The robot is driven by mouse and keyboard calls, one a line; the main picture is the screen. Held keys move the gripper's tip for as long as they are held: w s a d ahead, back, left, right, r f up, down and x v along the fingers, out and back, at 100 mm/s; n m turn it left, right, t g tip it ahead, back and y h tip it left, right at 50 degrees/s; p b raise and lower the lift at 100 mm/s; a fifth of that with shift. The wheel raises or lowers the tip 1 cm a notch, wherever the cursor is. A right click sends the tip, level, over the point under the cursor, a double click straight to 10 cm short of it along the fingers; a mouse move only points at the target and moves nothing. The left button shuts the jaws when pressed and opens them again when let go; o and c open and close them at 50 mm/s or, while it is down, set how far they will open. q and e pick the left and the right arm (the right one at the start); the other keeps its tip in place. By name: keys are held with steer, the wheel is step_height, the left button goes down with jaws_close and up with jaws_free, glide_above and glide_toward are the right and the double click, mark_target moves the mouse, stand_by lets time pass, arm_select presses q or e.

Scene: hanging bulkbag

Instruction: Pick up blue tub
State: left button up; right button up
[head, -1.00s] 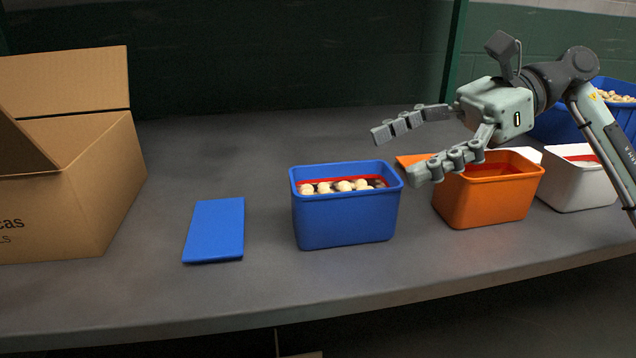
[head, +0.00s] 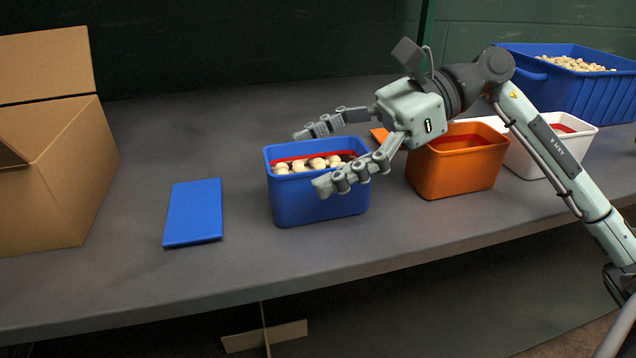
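The blue tub (head: 315,205) stands upright on the grey table, with several pale round items and a red band inside its rim. My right gripper (head: 308,160) reaches in from the right with its fingers spread apart. It is open and empty. One finger overlaps the tub's front right side in the picture and the other lies toward its back rim. I cannot tell whether either finger touches the tub. The blue lid (head: 193,212) lies flat on the table to the left of the tub. My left gripper is not in view.
An open cardboard box (head: 60,185) stands at the left. An orange tub (head: 455,170) and a white tub (head: 545,155) stand to the right. A large blue crate (head: 590,95) of pale items is at the back right. The table's front edge (head: 250,285) is clear.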

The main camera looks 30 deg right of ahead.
steer(key=c, duration=1.3)
steer(key=shift+r, duration=0.15)
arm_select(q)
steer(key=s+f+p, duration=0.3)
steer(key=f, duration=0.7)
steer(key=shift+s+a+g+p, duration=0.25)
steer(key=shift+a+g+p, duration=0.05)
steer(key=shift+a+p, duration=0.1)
arm_select(e)
step_height(320, 180, up, 28)
steer(key=shift+f, duration=0.1)
